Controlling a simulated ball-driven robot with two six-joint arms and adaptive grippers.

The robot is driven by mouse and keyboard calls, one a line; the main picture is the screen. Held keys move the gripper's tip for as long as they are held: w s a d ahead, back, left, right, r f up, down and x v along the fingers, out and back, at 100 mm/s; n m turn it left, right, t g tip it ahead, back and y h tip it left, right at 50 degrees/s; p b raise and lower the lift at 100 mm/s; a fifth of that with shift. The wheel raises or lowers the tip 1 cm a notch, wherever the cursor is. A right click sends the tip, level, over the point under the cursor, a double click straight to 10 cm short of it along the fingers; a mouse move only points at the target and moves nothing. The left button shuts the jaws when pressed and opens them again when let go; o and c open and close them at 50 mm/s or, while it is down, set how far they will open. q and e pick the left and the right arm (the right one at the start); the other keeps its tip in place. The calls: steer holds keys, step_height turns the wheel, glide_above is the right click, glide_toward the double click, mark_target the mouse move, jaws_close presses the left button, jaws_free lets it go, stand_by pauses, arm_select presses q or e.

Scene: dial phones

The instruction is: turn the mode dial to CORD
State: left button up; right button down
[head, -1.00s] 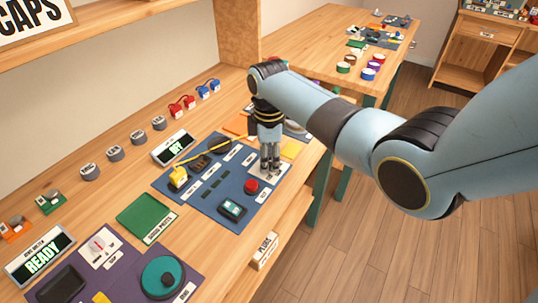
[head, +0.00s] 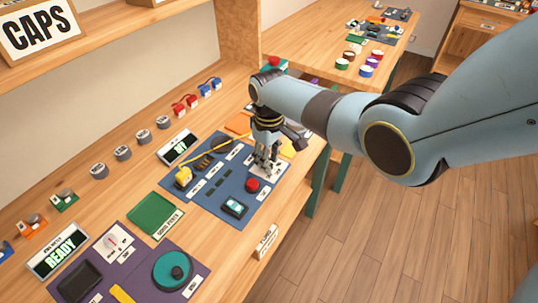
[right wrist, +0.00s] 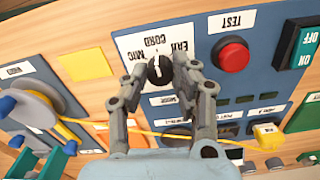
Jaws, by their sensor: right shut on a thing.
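The mode dial (right wrist: 158,70) is a small black knob with a white pointer mark. It sits on a white card (right wrist: 128,44) lettered EAR, CORD and MIC, which reads upside down in the right wrist view. The pointer mark looks to lie roughly toward CORD, but I cannot tell exactly where it points. My right gripper (right wrist: 160,77) is shut on the dial, with a fingertip on either side of it. In the head view the right gripper (head: 266,168) reaches down to the blue panel and mostly hides the dial. My left gripper is not in view.
A red TEST button (right wrist: 231,56) and an ON/OFF switch (right wrist: 302,47) are close by on the blue panel (head: 212,208). A yellow cord (right wrist: 160,134) runs beneath the fingers. A green mat (head: 152,214) and a READY display (head: 58,249) lie to the left.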

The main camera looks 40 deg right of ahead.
steer(key=shift+m, duration=0.5)
steer(key=c, duration=1.1)
jaws_free()
steer(key=shift+o, duration=0.2)
step_height(320, 180, up, 12)
